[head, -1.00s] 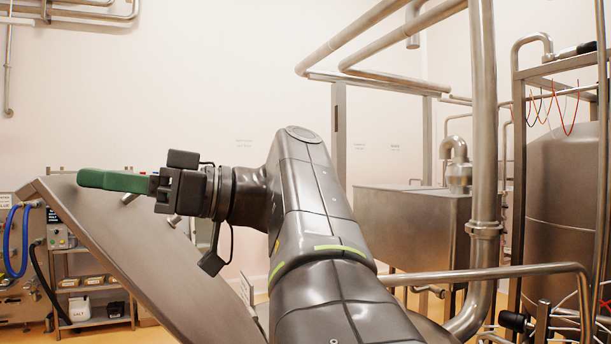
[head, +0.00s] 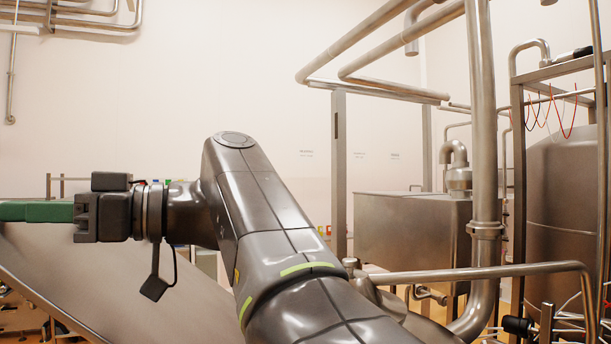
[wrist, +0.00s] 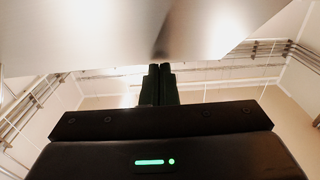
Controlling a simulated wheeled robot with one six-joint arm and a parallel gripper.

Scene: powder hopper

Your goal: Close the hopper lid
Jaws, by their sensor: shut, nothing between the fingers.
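The hopper lid (head: 120,290) is a broad, tilted stainless panel at the lower left of the head view. Its underside or face also fills the top of the wrist view (wrist: 90,32). My gripper (head: 30,211) has green fingers in the head view and reaches the left edge, just over the lid's upper part. In the wrist view the fingers (wrist: 160,75) are dark, pressed together and empty, with their tips at the lid's edge in the picture. I cannot tell whether they touch the lid. The hopper opening is hidden.
A steel box-shaped tank (head: 405,228) stands right of my arm, with a thick vertical pipe (head: 485,130) beside it. A horizontal rail (head: 480,271) crosses in front at the right. A large round vessel (head: 562,200) stands at far right. Open air lies above my arm.

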